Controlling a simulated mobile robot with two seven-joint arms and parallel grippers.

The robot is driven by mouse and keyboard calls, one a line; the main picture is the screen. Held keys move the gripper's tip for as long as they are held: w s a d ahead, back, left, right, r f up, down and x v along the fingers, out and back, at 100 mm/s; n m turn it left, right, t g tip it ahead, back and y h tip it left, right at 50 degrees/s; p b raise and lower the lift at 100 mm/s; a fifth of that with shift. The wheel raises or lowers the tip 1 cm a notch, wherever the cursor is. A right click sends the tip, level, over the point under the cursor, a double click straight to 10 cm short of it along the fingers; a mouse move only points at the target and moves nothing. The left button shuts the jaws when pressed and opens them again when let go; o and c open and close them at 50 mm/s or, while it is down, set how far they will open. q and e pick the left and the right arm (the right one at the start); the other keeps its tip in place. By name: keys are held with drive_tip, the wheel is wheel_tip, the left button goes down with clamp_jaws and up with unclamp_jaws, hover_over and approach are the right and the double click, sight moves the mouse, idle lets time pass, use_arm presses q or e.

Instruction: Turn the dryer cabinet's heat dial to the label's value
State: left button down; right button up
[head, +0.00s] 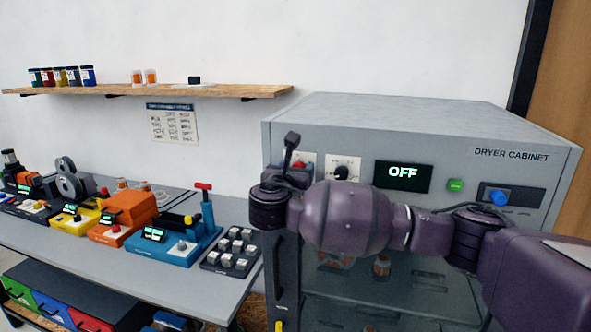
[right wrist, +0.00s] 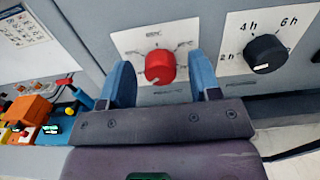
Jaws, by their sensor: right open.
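The grey dryer cabinet (head: 330,112) stands at the right with its display reading OFF. A red dial (right wrist: 160,66) sits on a white scale plate (right wrist: 128,40) on the cabinet's front; its markings are too small to read. In the head view the red dial (head: 300,164) is partly hidden by my right arm. My right gripper (right wrist: 163,78) is open, its two blue fingers pointing at the panel on either side of the red dial, with nothing gripped. I cannot tell whether the fingertips reach around the dial. My left gripper is not in view.
A black timer dial (right wrist: 266,53) with hour marks is right of the red dial. A green button (head: 455,185) and a blue knob (head: 499,197) are farther right. Small colourful machines (head: 175,250) line the table to the left. A printed sheet (head: 173,124) hangs below the shelf (head: 150,91).

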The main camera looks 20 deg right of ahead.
drive_tip(key=c, duration=0.9)
